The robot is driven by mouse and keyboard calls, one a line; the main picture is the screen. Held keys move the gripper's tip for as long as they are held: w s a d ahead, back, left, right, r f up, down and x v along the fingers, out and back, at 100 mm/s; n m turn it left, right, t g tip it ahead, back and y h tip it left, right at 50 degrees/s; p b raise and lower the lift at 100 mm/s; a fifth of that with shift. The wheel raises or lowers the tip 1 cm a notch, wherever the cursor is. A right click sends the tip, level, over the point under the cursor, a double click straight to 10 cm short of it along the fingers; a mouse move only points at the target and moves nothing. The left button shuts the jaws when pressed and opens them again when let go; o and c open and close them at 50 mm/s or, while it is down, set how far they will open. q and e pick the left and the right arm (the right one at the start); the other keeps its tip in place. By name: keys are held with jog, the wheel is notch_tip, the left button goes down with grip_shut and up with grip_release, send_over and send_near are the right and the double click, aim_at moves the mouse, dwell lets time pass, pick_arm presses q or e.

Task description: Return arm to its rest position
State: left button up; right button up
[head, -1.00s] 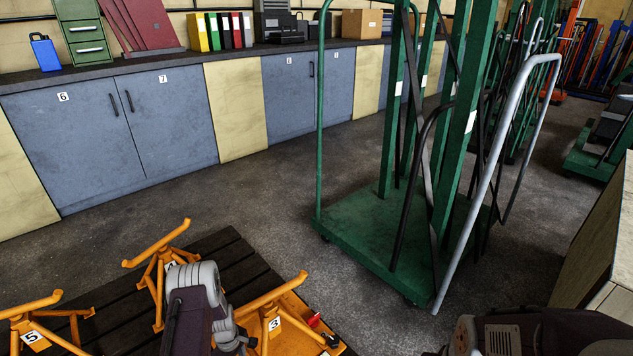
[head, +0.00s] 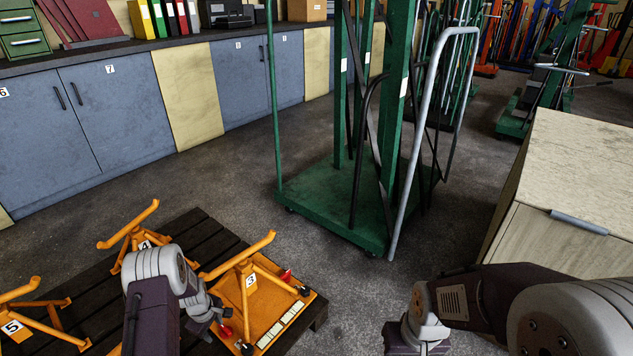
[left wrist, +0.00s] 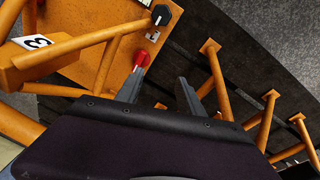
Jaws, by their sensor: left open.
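My left gripper (left wrist: 160,92) is open, its two dark fingers apart with nothing between them in the left wrist view. In the head view my left gripper (head: 207,326) hangs over the pallet at the near left edge of the orange jack numbered 3 (head: 262,320). A red knob (left wrist: 140,62) on that jack shows close to one finger; I cannot tell whether they touch. A black knob (left wrist: 161,15) is further off. My right arm (head: 455,302) reaches in from the lower right; its gripper fingers are cut off by the bottom edge.
The jacks stand on a dark pallet (head: 205,228), with orange stands 4 (head: 135,238) and 5 (head: 30,318) alongside. A green trolley (head: 335,215) stands beyond. A wooden cabinet (head: 570,190) is at right. Blue cupboards (head: 110,110) line the wall. Floor between is free.

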pick_arm(q)
jog(key=w+d+r+m+t, duration=0.1)
jog(key=w+d+r, duration=0.1)
jog(key=r, duration=0.4)
jog(key=w+d+r+t, duration=0.1)
jog(key=w+d+r, duration=0.1)
jog(key=r, duration=0.3)
jog(key=s+d+r+m, duration=0.4)
jog(key=d+r, duration=0.3)
jog(key=r, duration=0.5)
jog(key=s+d+r+m+g, duration=0.15)
jog(key=s+m, duration=0.25)
jog(key=s, duration=0.5)
jog(key=s+d+f+m+g, duration=0.1)
jog(key=s+d+m, duration=0.15)
jog(key=s, duration=0.65)
notch_tip(320, 180, up, 35)
jog(key=m+p, duration=0.2)
jog(key=p, duration=3.2)
jog(key=shift+s+a+h+p, duration=0.15)
jog(key=shift+s+h+p, duration=0.15)
jog(key=shift+s+h, duration=0.1)
jog(key=shift+a, duration=0.1)
